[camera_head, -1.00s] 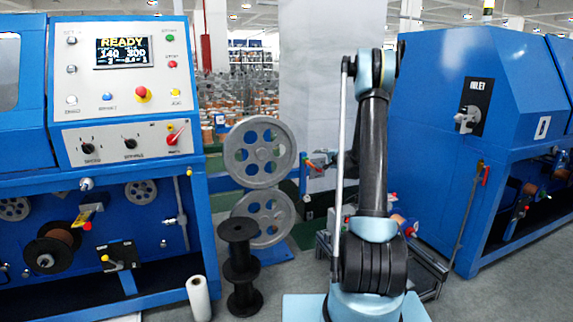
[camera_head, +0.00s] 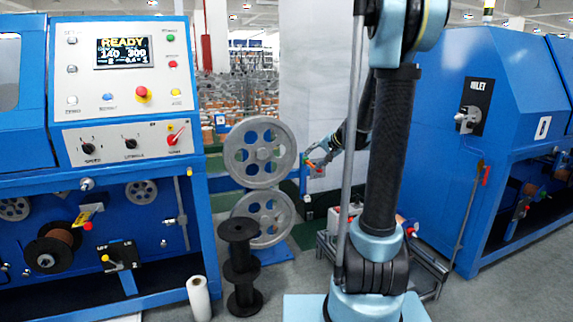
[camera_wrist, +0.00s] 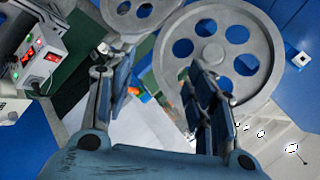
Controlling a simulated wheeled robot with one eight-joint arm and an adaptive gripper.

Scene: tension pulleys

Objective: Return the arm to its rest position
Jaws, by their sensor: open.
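My gripper (camera_wrist: 160,100) is open in the wrist view, its two blue-padded fingers spread apart with nothing held between them. Behind the fingers, apart from them as far as I can tell, is a grey pulley wheel (camera_wrist: 257,42) with round holes. In the head view my arm stands on its light blue base, with its upper links raised and leaving the top of the picture. The upper pulley (camera_head: 261,152) and the lower pulley (camera_head: 265,213) stand one above the other.
A blue machine with a control panel (camera_head: 120,95) stands on the left, and another blue machine (camera_head: 500,130) on the right. Black spools (camera_head: 240,262) and a white roll (camera_head: 198,299) stand on the floor.

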